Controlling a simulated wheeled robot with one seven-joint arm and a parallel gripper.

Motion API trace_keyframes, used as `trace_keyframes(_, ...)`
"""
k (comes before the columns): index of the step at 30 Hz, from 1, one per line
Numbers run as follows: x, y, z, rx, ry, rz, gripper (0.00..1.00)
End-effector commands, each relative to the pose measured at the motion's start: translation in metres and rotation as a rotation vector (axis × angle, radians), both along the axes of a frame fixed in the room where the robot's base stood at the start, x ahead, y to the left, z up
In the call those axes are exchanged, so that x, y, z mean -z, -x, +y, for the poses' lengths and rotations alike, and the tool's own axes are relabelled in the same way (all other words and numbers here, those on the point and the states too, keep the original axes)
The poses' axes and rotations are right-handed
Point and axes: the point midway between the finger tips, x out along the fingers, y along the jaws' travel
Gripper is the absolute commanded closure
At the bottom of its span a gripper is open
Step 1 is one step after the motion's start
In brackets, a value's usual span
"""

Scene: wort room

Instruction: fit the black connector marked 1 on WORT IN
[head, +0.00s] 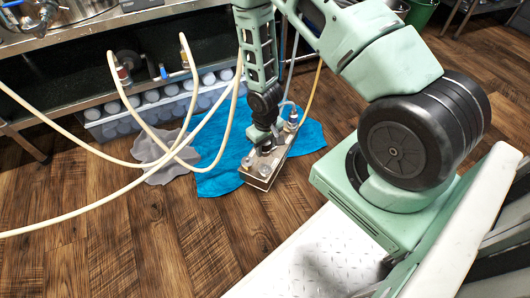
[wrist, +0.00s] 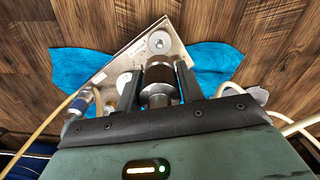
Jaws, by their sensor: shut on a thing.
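My gripper (wrist: 160,84) is shut on a metal connector with a dark band (wrist: 160,80) in the wrist view. I cannot read a mark on it. In the head view my gripper (head: 266,142) is low over a metal plate chiller (head: 262,182), and its fingers hide the connector. The chiller also shows in the wrist view (wrist: 130,62). It has a round pale port (wrist: 159,42) beyond the held connector and another (wrist: 124,79) to its left. I cannot read which is WORT IN, nor tell whether the connector touches a port.
The chiller stands on a blue cloth (head: 222,178) on the wooden floor. A fitting with a hose (head: 291,124) is on its far end. Pale hoses (head: 145,115) loop at the left. A grey cloth (head: 155,160) and a crate (head: 105,130) lie behind.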

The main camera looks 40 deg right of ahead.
Motion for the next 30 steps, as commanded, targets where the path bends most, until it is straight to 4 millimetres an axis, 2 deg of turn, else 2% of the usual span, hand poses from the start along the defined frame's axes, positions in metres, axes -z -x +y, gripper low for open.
trace_keyframes(8, 0.016, 0.0, 0.0, -0.001, 0.0, 0.0, 0.89)
trace_keyframes(19, 0.057, 0.0, 0.0, 0.0, 0.0, 0.0, 0.89)
trace_keyframes(25, 0.07, 0.001, 0.0, -0.001, 0.0, 0.001, 0.89)
trace_keyframes(30, 0.073, 0.0, 0.0, -0.001, 0.0, -0.001, 0.89)
